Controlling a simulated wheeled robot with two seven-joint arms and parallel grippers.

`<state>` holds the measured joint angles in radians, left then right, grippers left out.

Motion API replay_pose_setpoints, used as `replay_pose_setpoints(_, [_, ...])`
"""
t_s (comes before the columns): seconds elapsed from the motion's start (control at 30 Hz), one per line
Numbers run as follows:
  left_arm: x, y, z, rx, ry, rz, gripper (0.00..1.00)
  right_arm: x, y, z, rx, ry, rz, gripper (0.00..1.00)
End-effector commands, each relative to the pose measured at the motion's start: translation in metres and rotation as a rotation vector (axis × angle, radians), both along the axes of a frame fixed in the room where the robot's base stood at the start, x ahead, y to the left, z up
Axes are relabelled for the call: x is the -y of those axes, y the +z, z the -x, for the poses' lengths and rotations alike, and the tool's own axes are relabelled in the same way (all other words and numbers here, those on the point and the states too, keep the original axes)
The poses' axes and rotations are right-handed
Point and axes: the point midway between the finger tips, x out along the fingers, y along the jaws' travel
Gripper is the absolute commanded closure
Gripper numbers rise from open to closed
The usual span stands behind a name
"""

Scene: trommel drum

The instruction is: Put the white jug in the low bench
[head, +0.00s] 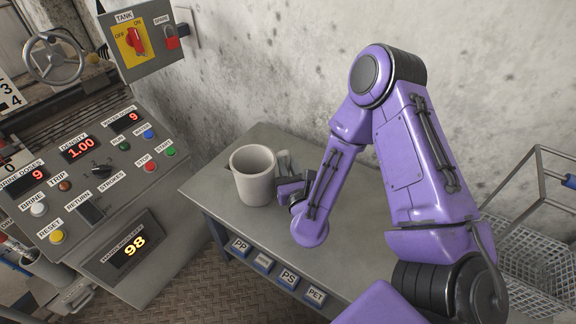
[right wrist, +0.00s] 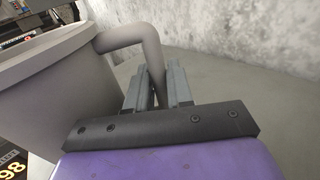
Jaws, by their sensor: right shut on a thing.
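The white jug (head: 253,176) stands upright at the left end of the grey low bench (head: 345,262). Its open mouth faces up and looks empty, though its bottom is hidden. In the right wrist view the jug (right wrist: 50,105) fills the left side, with its handle reaching to the right. My right gripper (head: 284,176) is at the jug's right side, shut on the handle. Its fingers (right wrist: 158,88) show on both sides of the handle in the right wrist view. Whether the jug touches the bench top is hard to tell. My left gripper is not in view.
A control panel (head: 100,170) with buttons and displays stands left of the bench. Labelled plates (head: 263,262) line the bench's front edge. A wire basket (head: 530,250) is at the right. A concrete wall (head: 270,70) rises behind. The bench top right of the jug is mostly bare.

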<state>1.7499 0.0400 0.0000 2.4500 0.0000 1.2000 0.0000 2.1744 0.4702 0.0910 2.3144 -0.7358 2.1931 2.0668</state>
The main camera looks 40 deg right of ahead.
Motion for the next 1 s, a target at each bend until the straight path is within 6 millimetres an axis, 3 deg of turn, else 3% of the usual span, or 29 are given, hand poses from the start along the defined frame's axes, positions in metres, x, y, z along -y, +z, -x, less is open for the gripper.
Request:
replay_pose_setpoints(0.67, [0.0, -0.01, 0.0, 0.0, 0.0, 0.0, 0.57, 0.0, -0.011, 0.0, 0.0, 0.0, -0.001, 1.0])
replay_pose_setpoints(0.7, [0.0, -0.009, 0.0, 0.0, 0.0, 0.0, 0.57, 0.0, -0.01, 0.0, 0.0, 0.0, -0.001, 0.69])
replay_pose_setpoints(0.77, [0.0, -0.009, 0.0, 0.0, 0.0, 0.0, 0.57, 0.0, -0.01, 0.0, 0.0, 0.0, 0.0, 0.5])
replay_pose_setpoints(1.0, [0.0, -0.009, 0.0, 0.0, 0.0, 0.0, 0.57, 0.0, -0.01, 0.0, 0.0, 0.0, 0.0, 0.49])
